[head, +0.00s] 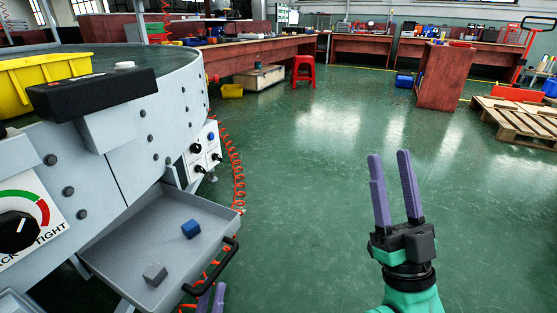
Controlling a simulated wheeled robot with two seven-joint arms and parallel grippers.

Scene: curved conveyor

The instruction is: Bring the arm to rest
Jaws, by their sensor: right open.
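My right gripper (390,156) is raised over the open floor right of the middle. Its two purple fingers point up and stand apart, with nothing between them. My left gripper (211,298) shows only as purple fingertips at the bottom edge, just below the drawer handle. The rest of it is out of the picture, and I cannot tell how far its fingers are apart.
An open grey drawer (190,210) juts from the curved conveyor (140,130) on the left. It holds a blue cube (191,229) and a grey cube (155,273). A black handle (214,268) and orange coiled hose (238,170) are close by.

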